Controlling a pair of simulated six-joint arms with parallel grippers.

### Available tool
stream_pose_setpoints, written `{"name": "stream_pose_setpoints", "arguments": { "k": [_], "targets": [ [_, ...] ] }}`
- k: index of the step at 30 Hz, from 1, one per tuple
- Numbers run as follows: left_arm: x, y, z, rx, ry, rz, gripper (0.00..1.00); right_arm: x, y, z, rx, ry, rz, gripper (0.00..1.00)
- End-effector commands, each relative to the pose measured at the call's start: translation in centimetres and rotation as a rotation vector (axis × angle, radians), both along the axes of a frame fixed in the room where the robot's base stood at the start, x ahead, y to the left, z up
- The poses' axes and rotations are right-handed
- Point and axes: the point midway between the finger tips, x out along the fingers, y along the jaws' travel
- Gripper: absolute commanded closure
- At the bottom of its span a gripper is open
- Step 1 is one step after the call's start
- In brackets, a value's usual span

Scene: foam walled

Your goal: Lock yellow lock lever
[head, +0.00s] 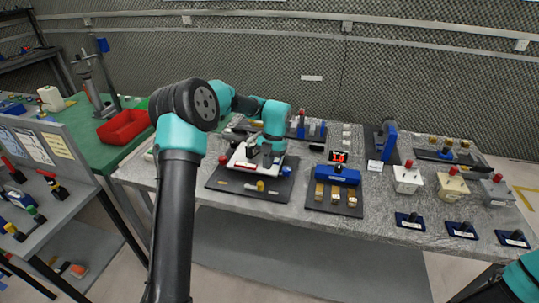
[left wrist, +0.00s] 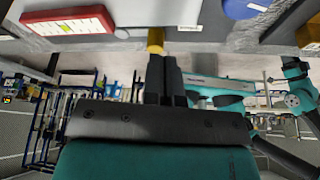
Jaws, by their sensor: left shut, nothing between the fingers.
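A small yellow piece (head: 261,186), which looks like the yellow lock lever, stands on the front part of a dark base plate (head: 222,177) on the grey bench. It also shows in the left wrist view (left wrist: 155,37), right at the tips of my left gripper (left wrist: 162,58). The left gripper's fingers are shut together with nothing between them. I cannot tell whether they touch the yellow piece. In the head view my left gripper (head: 265,155) is over the plate, above and behind the yellow piece. My right arm shows only at the lower right corner; its gripper is not visible.
On the same plate are a white-and-red block (head: 239,160) and a blue piece (head: 286,170). To the right stands a blue fixture with several brass blocks (head: 337,174). Further right are boxes with red knobs (head: 407,178). A red bin (head: 124,127) is on the green table.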

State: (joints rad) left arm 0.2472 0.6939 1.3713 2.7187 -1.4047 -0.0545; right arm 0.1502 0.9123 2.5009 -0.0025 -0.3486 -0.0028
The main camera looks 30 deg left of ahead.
Motion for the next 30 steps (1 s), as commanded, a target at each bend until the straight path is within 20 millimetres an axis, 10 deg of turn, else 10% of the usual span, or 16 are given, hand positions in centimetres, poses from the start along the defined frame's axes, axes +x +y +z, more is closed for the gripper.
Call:
{"name": "stream_pose_setpoints", "arguments": {
  "k": [9, 30],
  "targets": [
    [-1.5, 0.1, -3.7, 0.001, 0.001, -0.001, 1.0, 0.0, 0.0, 0.0, 0.0, 0.0, 0.0, 0.57],
    [-2.6, 1.2, -4.1, 0.001, 0.001, -0.03, 1.0, 0.0, 0.0, 0.0, 0.0, 0.0, 0.0, 0.57]
  ]
}}
